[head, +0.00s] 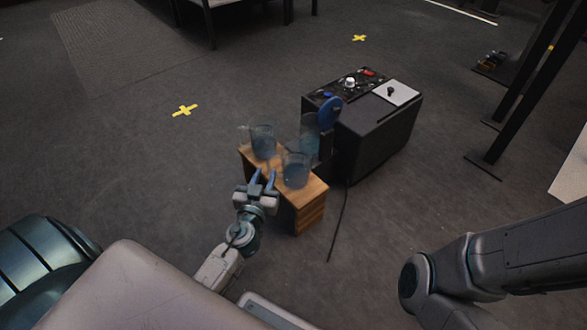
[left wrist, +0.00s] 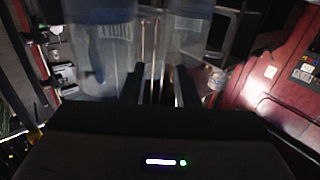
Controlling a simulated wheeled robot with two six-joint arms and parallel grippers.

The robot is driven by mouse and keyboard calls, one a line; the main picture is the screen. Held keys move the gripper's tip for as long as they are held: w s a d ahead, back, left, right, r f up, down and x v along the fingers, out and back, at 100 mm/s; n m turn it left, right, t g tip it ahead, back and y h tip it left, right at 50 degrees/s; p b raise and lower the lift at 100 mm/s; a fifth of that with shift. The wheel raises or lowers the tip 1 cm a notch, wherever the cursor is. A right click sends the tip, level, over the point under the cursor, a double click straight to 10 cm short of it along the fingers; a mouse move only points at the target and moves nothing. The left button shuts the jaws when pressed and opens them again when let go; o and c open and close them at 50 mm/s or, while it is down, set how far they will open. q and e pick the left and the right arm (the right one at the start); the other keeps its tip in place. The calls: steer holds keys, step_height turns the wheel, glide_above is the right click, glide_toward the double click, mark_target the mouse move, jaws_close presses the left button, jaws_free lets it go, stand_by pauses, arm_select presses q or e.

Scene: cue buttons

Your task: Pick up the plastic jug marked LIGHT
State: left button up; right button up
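Two clear bluish plastic jugs stand on a small wooden stand (head: 311,190) in the head view: a far-left jug (head: 263,143) with a handle and a near-right jug (head: 296,171). A third clear bluish vessel (head: 309,135) shows behind them, by the dark cabinet. My left gripper (head: 263,178) is at the stand's near-left edge, fingers apart and empty, pointing toward the jugs. In the left wrist view its fingers (left wrist: 160,86) are open, with clear vessels just beyond. One bears pale lettering (left wrist: 113,30) that I cannot read surely. My right gripper is out of view.
A dark cabinet (head: 375,135) with knobs, a red button (head: 368,72) and a blue round part (head: 330,106) stands right behind the stand. A dark cable (head: 338,225) runs down to the floor. The grey floor at left is clear, with yellow crosses (head: 184,110).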

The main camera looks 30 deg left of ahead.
mark_target(268, 166)
arm_select(q)
steer(key=shift+f+x, duration=0.15)
steer(key=shift+x, duration=1.2)
steer(key=shift+f+x, duration=0.15)
steer(key=shift+x, duration=1.25)
steer(key=shift+a, duration=0.15)
jaws_close()
